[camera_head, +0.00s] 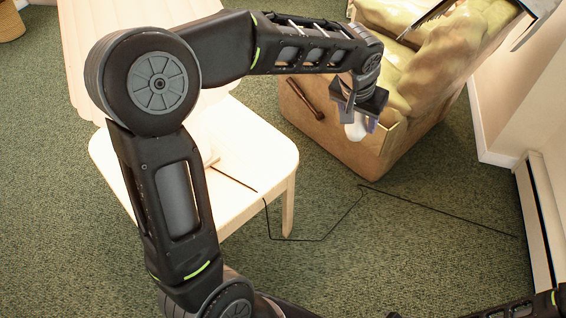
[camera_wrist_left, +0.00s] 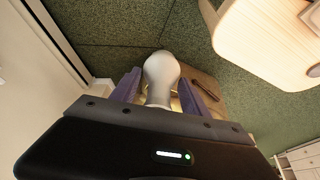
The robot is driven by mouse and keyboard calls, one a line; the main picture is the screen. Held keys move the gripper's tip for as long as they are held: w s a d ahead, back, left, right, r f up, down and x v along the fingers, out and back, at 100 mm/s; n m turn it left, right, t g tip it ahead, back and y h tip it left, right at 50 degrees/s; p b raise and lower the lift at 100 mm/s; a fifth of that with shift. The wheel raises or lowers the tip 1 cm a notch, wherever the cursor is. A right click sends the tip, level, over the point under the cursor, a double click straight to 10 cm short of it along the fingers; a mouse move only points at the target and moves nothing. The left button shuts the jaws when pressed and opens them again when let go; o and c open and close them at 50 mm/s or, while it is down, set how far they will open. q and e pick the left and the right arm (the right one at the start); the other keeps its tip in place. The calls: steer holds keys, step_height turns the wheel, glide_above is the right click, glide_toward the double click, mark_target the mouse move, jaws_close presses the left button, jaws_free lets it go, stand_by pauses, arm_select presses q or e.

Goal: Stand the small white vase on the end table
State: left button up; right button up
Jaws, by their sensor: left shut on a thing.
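My left gripper (camera_head: 360,122) is shut on the small white vase (camera_head: 356,129), holding it in the air in front of the tan sofa. In the left wrist view the vase (camera_wrist_left: 161,72) sits between the two purple-grey fingers of the left gripper (camera_wrist_left: 158,92), its rounded end pointing away from the palm. A pale wooden table (camera_head: 255,155), seemingly the end table, stands left of the gripper, partly hidden by my left arm. It also shows in the left wrist view (camera_wrist_left: 262,45), at upper right. My right gripper is out of view.
The sofa (camera_head: 340,140) has yellowish cushions, with a dark brown stick-like object (camera_head: 302,100) at its near side. A thin black cord (camera_head: 315,238) runs from the table across the green carpet. A baseboard heater (camera_head: 540,225) lines the right wall.

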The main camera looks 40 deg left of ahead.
arm_select(q)
steer(key=w+a+f+n+y+b, duration=0.1)
steer(key=a+f+n+b, duration=0.2)
steer(key=a+f+b, duration=0.7)
steer(key=a+f, duration=0.7)
steer(key=a, duration=0.5)
steer(key=shift+w+n+b, duration=0.25)
steer(key=shift+n+b, duration=0.05)
steer(key=shift+b, duration=0.05)
steer(key=shift+f+b, duration=0.6)
steer(key=shift+f, duration=1.95)
steer(key=shift+f+b, duration=0.7)
steer(key=shift+f, duration=1.8)
